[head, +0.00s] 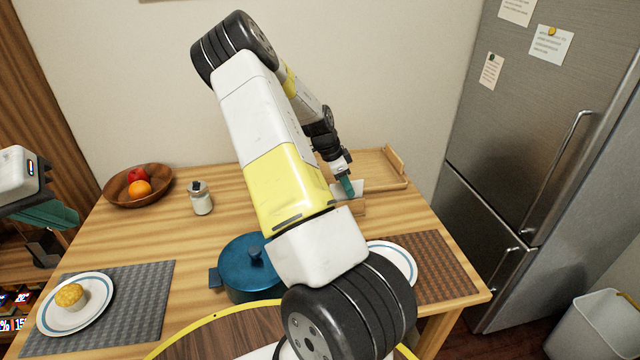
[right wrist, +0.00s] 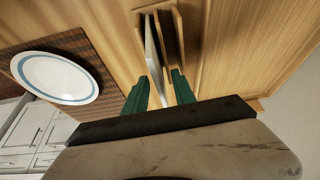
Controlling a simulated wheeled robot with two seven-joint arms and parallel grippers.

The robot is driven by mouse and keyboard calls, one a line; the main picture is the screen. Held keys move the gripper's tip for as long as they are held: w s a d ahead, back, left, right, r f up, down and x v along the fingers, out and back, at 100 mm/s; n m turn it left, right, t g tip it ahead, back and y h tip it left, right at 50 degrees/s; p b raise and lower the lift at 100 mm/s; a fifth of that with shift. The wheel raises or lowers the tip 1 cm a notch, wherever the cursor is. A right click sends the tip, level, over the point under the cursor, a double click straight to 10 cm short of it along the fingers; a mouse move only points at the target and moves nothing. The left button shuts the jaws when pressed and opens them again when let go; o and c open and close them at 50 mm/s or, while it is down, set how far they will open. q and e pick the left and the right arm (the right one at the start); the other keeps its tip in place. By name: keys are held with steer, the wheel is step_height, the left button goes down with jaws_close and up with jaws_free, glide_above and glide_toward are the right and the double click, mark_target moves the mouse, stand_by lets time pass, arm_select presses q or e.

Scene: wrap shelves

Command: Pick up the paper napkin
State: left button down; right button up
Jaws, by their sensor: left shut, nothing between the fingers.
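The white paper napkin (right wrist: 152,52) stands upright in a small wooden holder (right wrist: 139,32), between its upright slats, in the right wrist view. In the head view the napkin (head: 357,187) shows as a white patch beside my right gripper (head: 347,187), and the holder (head: 352,206) is partly hidden. My right gripper (right wrist: 160,90) has its green fingers spread, with the napkin's near end in the gap between them. Whether a finger touches it I cannot tell. My left gripper (head: 50,214) is at the left edge of the head view, shut and empty.
A wooden tray (head: 372,166) lies behind the holder. A plate (head: 404,262) on a brown mat is in front of it. A blue pot (head: 242,278), a jar (head: 202,201) and a fruit bowl (head: 118,188) stand to the left. My right arm hides the table's middle.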

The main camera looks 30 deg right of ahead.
steer(key=shift+c, duration=0.2)
jaws_close()
stand_by(1.3)
